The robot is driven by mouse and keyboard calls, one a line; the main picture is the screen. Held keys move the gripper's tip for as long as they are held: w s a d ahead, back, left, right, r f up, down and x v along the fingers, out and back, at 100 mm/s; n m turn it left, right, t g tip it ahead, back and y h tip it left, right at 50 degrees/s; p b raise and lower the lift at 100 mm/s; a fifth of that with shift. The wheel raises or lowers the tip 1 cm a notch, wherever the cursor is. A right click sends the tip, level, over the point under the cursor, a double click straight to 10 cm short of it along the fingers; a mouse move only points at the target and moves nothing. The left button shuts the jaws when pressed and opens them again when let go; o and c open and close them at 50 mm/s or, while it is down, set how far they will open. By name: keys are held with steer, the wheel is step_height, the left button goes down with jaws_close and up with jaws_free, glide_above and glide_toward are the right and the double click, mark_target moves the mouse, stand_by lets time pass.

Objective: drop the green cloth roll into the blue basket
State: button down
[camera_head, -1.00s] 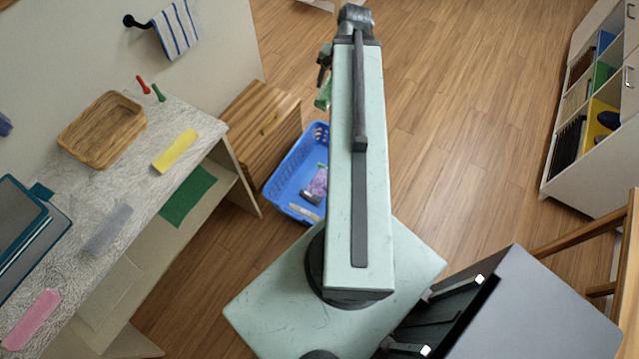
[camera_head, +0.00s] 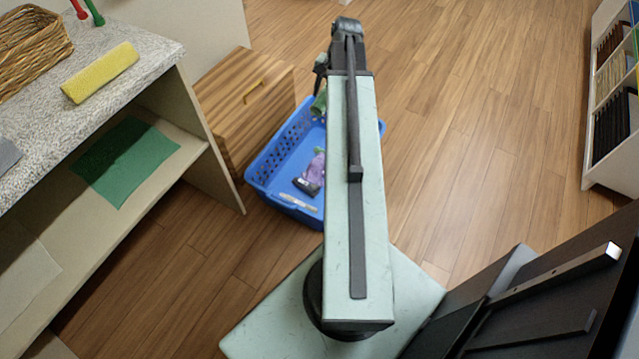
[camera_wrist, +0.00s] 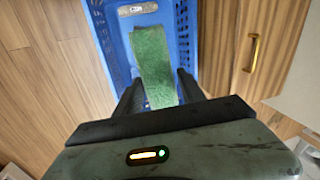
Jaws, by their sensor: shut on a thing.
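The green cloth roll (camera_wrist: 153,62) is held between the two dark fingers of my gripper (camera_wrist: 158,82) in the wrist view. Its far end points away from the gripper, and the blue basket (camera_wrist: 110,42) shows behind and around it. In the head view, my gripper (camera_head: 320,76) is partly hidden by my arm, and a bit of the green roll (camera_head: 319,101) shows just below it. There the roll overlaps the back part of the blue basket (camera_head: 265,168) on the floor. The height between roll and basket is hard to tell.
In the basket lie a purple item (camera_head: 315,168) and a pale, label-like piece (camera_head: 298,201). A wooden drawer cabinet (camera_head: 215,95) stands close behind it at left. A counter with a yellow roll (camera_head: 100,72) and a green cloth (camera_head: 125,160) below is at left. Floor to the right is open.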

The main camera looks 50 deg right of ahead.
steer(key=s+d+b+x, duration=0.1)
steer(key=d+b+x, duration=0.1)
steer(key=b+x, duration=0.8)
steer(key=s+d+b+x, duration=0.1)
steer(key=d+b+x, duration=0.1)
steer(key=b+x, duration=0.9)
steer(key=x, duration=0.4)
steer(key=shift+d+f, duration=0.15)
steer(key=shift+f, duration=0.05)
steer(key=c, duration=0.6)
jaws_free()
steer(key=shift+s, duration=0.1)
steer(key=p+v, duration=0.7)
steer(key=v, duration=0.1)
steer(key=shift+f, duration=0.1)
